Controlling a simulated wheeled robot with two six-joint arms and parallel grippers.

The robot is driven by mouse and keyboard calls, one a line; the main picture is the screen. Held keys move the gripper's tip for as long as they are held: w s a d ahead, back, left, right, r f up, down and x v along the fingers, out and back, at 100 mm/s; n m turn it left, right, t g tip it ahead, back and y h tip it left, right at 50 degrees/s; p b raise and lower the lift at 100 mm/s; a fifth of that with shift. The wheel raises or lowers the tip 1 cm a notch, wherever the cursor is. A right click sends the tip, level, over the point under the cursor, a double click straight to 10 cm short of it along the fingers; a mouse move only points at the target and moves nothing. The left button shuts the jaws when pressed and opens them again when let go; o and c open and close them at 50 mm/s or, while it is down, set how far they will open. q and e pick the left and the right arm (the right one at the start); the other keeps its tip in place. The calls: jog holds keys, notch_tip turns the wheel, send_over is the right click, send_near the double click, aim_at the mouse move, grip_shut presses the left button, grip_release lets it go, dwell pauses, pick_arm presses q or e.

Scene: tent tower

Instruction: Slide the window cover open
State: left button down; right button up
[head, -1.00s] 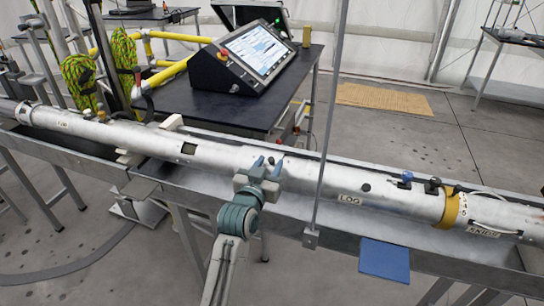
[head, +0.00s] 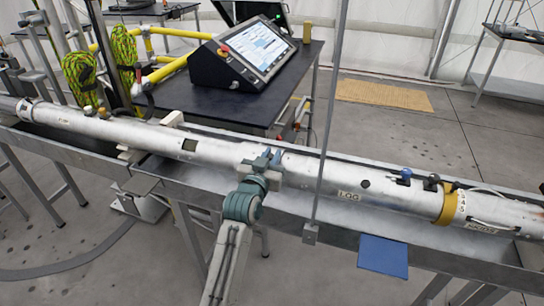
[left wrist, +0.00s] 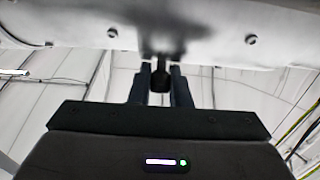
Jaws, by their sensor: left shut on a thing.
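A long silver tube (head: 225,153) lies in a metal trough across the head view. My left gripper (head: 269,158) is at the top of the tube, right of that window. Its two fingers are shut on a small dark knob (left wrist: 160,80), seen between them in the left wrist view against the pale tube. The fingers hide the knob in the head view. I cannot make out the edges of the window cover. My right gripper is not in view.
A thin upright pole (head: 327,110) stands in front of the tube, right of my gripper. A blue plate (head: 383,257) sticks out from the trough's front. Behind the tube, a control console (head: 243,60) stands on a black table (head: 190,98).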

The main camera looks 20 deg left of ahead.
aim_at(231, 158)
pick_arm(q)
jog(key=a+p, duration=0.1)
jog(key=a, duration=1)
jog(key=shift+w+a+p, duration=0.2)
jog(key=shift+p, duration=0.2)
jog(key=shift+a, duration=0.6)
jog(key=c, duration=1.4)
grip_release()
jog(key=shift+d, duration=0.1)
jog(key=shift+o, duration=0.2)
jog(key=s+b, duration=0.2)
jog(key=s, duration=0.8)
jog(key=shift+s, duration=0.35)
